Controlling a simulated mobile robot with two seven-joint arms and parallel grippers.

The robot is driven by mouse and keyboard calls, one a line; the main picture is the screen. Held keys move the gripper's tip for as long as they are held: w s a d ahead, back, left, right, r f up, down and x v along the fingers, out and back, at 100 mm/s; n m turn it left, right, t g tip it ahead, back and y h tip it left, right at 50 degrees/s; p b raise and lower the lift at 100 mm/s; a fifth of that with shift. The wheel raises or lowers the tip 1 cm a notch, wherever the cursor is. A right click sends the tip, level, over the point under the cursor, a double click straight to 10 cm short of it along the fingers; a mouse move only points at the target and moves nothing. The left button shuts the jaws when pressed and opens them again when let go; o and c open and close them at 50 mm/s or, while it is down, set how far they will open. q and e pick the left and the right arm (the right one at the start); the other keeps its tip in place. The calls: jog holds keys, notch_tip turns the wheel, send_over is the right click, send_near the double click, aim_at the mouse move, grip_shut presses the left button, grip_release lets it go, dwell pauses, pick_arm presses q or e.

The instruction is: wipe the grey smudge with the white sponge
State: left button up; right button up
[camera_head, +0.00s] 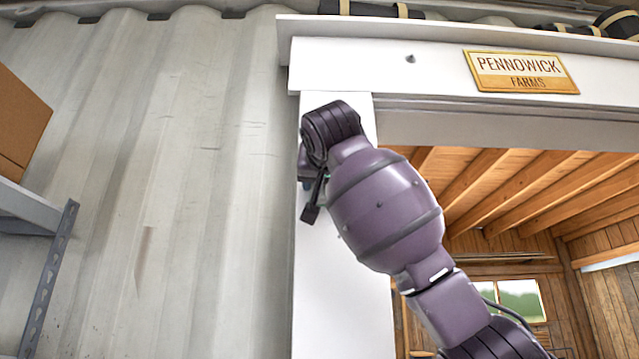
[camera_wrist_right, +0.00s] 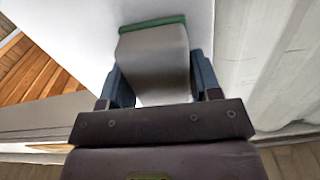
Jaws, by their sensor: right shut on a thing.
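The white sponge (camera_wrist_right: 153,68), pale grey-white in this light with a green layer (camera_wrist_right: 152,23) at its far end, sits between the two blue fingers of my right gripper (camera_wrist_right: 158,76). The gripper is shut on it. The green end faces a white panel and looks close to it; I cannot tell if it touches. In the head view my right arm reaches up in front of the white door post (camera_head: 340,290) and hides the sponge and most of the gripper. My left gripper is not in view.
A ribbed metal wall (camera_head: 180,180) is left of the post. A shelf (camera_head: 45,285) with a cardboard box (camera_head: 18,125) stands at the far left. A sign (camera_head: 520,72) is on the white lintel (camera_head: 380,65). The doorway opens onto a wooden room at the right.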

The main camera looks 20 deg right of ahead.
jog(key=s+d+b, duration=0.2)
jog(key=d+b, duration=0.1)
jog(key=d, duration=0.6)
jog(key=shift+s, duration=0.3)
dwell(0.6)
jog(key=shift+s, duration=0.1)
jog(key=shift+b+v, duration=1.15)
jog(key=shift+v, duration=1.75)
jog(key=shift+b+v, duration=0.35)
jog(key=shift+v, duration=1.15)
